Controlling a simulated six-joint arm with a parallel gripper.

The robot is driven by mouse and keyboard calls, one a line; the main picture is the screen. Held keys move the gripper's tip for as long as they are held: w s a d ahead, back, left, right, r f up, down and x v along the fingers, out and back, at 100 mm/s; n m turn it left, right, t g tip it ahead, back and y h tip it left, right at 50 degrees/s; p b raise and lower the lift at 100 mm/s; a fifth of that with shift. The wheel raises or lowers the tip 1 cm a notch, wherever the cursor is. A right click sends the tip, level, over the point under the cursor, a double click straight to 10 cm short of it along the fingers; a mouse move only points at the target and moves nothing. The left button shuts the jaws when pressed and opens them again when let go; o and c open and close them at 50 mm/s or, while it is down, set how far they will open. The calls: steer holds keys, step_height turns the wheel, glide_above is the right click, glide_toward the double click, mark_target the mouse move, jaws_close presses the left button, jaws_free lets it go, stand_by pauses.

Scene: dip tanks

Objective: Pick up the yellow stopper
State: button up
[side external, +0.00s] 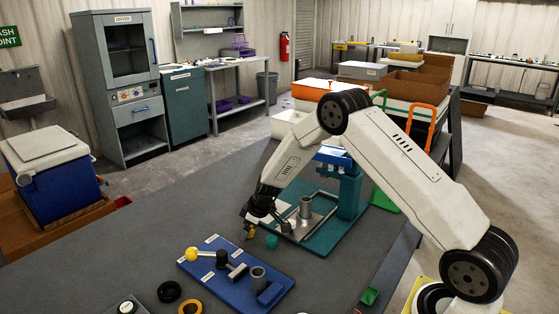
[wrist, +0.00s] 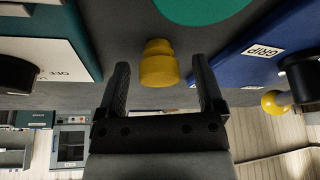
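The yellow stopper (wrist: 158,63) is a small rounded piece with a narrower end. In the wrist view it sits between the two spread fingers of my gripper (wrist: 161,72), with a gap on each side. In the side view the stopper (side external: 249,235) shows as a small yellow patch just under my gripper (side external: 250,222), partly hidden by it. My gripper is open, pointing down, low over the grey table. I cannot tell how far the fingertips are from the table.
A teal round piece (side external: 271,241) stands close to the right of the stopper. A blue labelled board (side external: 222,284) with a yellow-knobbed black tool (side external: 192,254) and a grey cylinder (side external: 258,276) is in front. A green-based press stand (side external: 347,195) is behind right. The table's left is clear.

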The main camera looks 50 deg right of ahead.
jaws_close()
steer(key=shift+r, duration=0.2)
steer(key=shift+r, duration=0.5)
step_height(320, 180, up, 2)
steer(key=s+a+r, duration=0.2)
steer(key=s+r, duration=0.7)
steer(key=s, duration=0.5)
steer(key=shift+r, duration=0.3)
steer(key=shift+w+d, duration=0.1)
steer(key=shift+d, duration=0.05)
